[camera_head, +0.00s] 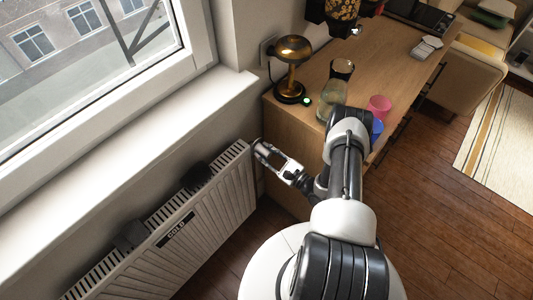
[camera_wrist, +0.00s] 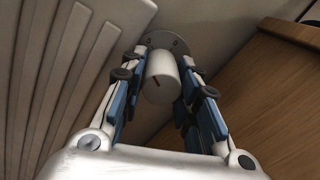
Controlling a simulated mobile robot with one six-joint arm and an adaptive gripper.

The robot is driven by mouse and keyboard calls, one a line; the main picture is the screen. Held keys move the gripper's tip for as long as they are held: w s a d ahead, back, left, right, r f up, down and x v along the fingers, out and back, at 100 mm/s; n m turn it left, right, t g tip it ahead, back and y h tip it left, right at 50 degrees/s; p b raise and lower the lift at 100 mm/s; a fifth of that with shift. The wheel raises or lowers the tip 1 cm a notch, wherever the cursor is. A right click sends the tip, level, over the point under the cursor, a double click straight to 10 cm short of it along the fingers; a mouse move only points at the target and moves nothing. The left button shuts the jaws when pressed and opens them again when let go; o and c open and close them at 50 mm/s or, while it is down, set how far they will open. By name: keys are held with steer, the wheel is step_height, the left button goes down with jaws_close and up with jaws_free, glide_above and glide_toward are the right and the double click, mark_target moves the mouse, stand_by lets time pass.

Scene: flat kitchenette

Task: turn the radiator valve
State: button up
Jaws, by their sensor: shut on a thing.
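The radiator (camera_head: 185,235) is a ribbed cream panel under the window sill, with a dark label reading "COLD" on its front. Its ribbed side also shows at the left of the wrist view (camera_wrist: 50,80). My gripper (camera_wrist: 163,75) is shut on the valve knob, with one finger at each side. In the head view my gripper (camera_head: 262,148) is at the radiator's right end, and the knob is hard to make out there.
A wooden cabinet (camera_head: 285,150) stands close to the right of my gripper. On its top are a brass lamp (camera_head: 291,65), a glass flask (camera_head: 331,100), and a pink cup (camera_head: 379,106). The window sill (camera_head: 130,140) runs above the radiator. Open floor (camera_head: 440,220) lies to the right.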

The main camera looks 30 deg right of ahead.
stand_by(0.3)
steer(key=o, duration=1.1)
steer(key=v, duration=1.2)
steer(key=shift+s, duration=0.1)
